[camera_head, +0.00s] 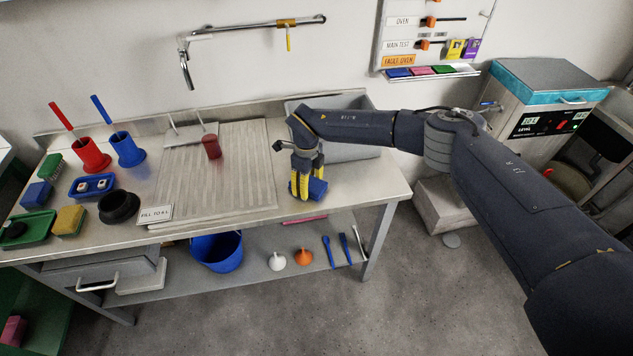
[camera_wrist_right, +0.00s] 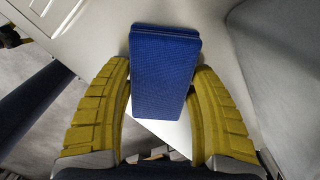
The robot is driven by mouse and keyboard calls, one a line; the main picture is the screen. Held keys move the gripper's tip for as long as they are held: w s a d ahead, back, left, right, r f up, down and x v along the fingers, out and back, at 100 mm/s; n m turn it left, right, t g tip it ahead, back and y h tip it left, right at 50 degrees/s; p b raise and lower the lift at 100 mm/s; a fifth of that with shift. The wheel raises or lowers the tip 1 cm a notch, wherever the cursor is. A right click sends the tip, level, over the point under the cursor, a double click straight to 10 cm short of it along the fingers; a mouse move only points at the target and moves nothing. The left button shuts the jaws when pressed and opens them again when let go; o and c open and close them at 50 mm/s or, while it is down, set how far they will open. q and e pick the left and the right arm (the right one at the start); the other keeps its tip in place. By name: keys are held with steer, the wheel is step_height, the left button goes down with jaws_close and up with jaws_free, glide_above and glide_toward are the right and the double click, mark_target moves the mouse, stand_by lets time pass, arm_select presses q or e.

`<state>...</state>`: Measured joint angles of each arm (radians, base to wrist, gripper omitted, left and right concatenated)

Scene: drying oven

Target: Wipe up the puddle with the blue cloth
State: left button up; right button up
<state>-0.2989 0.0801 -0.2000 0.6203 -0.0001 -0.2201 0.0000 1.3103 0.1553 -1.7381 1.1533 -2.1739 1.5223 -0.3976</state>
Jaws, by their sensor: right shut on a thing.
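The blue cloth (camera_head: 317,188) is a folded, block-like pad at the right part of the steel bench, in front of the sink. My right gripper (camera_head: 303,190) points down over the bench and is shut on the cloth. In the right wrist view the blue cloth (camera_wrist_right: 164,75) sits between the two yellow fingers (camera_wrist_right: 163,120). I cannot tell whether the cloth touches the bench top. No puddle can be made out clearly on the bench; the gripper and arm hide part of the surface. My left gripper is not in view.
A ribbed drainboard (camera_head: 240,165) with a dark red beaker (camera_head: 211,146) lies left of the gripper. The sink (camera_head: 340,150) is behind it. Red (camera_head: 92,155) and blue (camera_head: 127,150) holders, trays and sponges crowd the bench's left. The bench's front right corner is clear.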

mark_target(328, 180)
steer(key=shift+s+a, duration=0.15)
steer(key=shift+a, duration=0.5)
steer(key=d, duration=0.2)
steer(key=w+d, duration=0.1)
steer(key=d, duration=0.4)
steer(key=shift+w+d, duration=0.15)
steer(key=shift+d, duration=0.05)
steer(key=a, duration=0.5)
steer(key=s+a, duration=0.1)
steer(key=a, duration=0.1)
steer(key=shift+s+a, duration=0.1)
steer(key=shift+a, duration=0.05)
steer(key=d, duration=0.5)
steer(key=w+d, duration=0.1)
steer(key=d, duration=0.1)
steer(key=shift+w+d, duration=0.1)
steer(key=shift+d, duration=0.1)
steer(key=a, duration=0.5)
steer(key=s+a, duration=0.1)
steer(key=a, duration=0.1)
steer(key=shift+s+a, duration=0.1)
steer(key=shift+a, duration=0.1)
step_height(328, 180, up, 8)
steer(key=shift+d, duration=0.1)
